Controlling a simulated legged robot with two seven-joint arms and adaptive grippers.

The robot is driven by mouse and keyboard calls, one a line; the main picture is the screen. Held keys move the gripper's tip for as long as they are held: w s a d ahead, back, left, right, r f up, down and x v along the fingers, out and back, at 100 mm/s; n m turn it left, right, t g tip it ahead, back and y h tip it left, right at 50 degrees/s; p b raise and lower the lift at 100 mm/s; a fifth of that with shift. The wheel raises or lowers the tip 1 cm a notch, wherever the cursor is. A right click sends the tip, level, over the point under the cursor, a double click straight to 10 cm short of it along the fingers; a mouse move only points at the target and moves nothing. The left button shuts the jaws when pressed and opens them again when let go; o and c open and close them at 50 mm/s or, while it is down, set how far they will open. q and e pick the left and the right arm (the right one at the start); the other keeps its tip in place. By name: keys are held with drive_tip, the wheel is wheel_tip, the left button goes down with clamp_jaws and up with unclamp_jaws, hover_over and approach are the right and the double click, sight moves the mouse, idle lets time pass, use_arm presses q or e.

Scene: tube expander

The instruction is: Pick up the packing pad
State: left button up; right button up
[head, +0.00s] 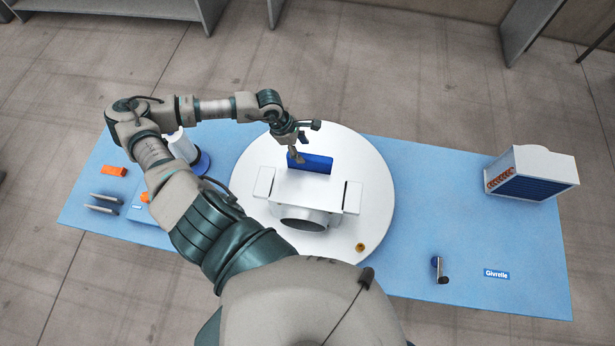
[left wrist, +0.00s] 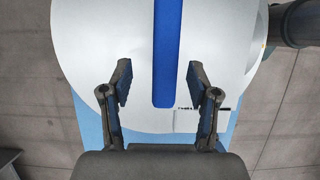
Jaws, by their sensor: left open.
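The packing pad looks to be the blue upright panel (head: 318,164) on the white round turntable (head: 375,200), behind a white machine. My left gripper (head: 296,156) is at the left end of this panel, pointing down. In the left wrist view the panel shows from above as a long blue strip (left wrist: 167,50). The open fingers of my left gripper (left wrist: 159,80) appear on either side of the strip's near end, with a gap on each side. I cannot tell how far above the panel the fingertips are. My right gripper is not in view.
The white machine (head: 310,187) stands in front of the panel. The blue table (head: 430,180) carries a white finned unit (head: 535,170) at the right, a small dark-and-metal part (head: 440,270), an orange block (head: 114,170) and metal rods at the left. The right middle of the table is clear.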

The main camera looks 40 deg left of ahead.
sight(308, 156)
use_arm(q)
drive_tip(key=shift+w+d+f, duration=0.3)
drive_tip(key=shift+d+f, duration=0.55)
drive_tip(key=shift+f, duration=0.1)
drive_tip(key=shift+d+f, duration=0.2)
drive_tip(key=p+x, duration=0.1)
drive_tip(key=x, duration=0.3)
drive_tip(key=shift+f, duration=0.2)
drive_tip(key=shift+a+f, duration=0.1)
drive_tip(key=shift+f, duration=0.2)
drive_tip(key=shift+w+a+f, duration=0.1)
drive_tip(key=shift+d, duration=0.45)
drive_tip(key=shift+a+f, duration=0.1)
drive_tip(key=shift+a, duration=0.15)
drive_tip(key=c, duration=1.1)
drive_tip(key=shift+s, duration=0.2)
clamp_jaws()
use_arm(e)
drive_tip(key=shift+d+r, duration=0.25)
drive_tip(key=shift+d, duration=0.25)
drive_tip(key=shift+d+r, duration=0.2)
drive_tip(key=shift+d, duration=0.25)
